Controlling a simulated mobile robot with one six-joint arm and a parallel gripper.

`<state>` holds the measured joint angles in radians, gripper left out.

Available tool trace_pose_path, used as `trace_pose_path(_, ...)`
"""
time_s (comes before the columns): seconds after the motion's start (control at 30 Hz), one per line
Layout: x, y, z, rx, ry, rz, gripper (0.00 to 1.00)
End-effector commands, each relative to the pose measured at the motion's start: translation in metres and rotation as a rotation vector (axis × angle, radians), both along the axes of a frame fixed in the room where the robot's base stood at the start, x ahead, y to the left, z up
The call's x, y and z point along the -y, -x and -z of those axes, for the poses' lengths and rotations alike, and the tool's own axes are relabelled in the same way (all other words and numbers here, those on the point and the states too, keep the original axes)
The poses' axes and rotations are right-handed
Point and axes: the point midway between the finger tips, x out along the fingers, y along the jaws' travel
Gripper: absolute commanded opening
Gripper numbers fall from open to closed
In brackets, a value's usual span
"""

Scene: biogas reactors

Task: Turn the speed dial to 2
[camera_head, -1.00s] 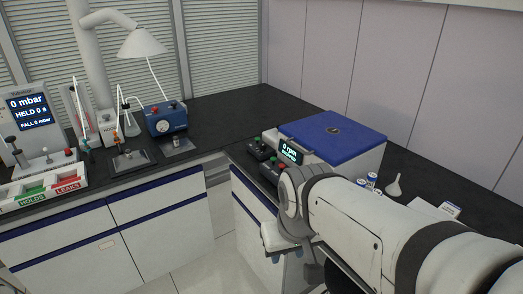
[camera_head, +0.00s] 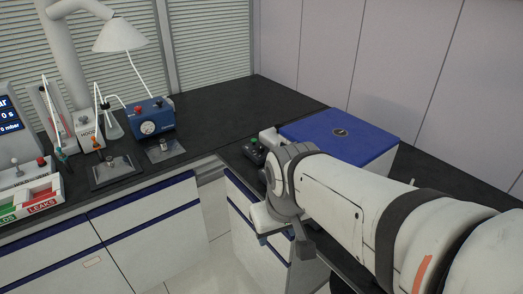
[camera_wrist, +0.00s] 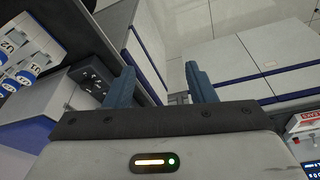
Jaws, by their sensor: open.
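The white machine with a blue lid (camera_head: 340,138) stands on the dark bench to the right. A dark control box with a green button (camera_head: 253,152) shows at its front left; my arm hides the rest of its front and its display. In the wrist view a dark panel with small knobs (camera_wrist: 92,80) lies left of my gripper. I cannot tell which knob is the speed dial or read its setting. My gripper (camera_wrist: 160,82) is open and empty, its two blue fingers apart from the panel, over the floor and cabinet fronts.
A blue box with a gauge (camera_head: 150,118) and a hooded stand are on the left bench. White labelled vials (camera_wrist: 22,65) stand at the wrist view's left. White cabinets (camera_wrist: 240,62) with blue edges run below the bench. The bench's back corner is clear.

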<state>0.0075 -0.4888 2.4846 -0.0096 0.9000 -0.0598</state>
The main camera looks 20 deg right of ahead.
Motion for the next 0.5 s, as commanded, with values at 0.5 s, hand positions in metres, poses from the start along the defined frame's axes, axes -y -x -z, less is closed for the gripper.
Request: trace_pose_path(0.5,0.064,-0.130,0.026,-0.077,0.425,-1.136,0.51)
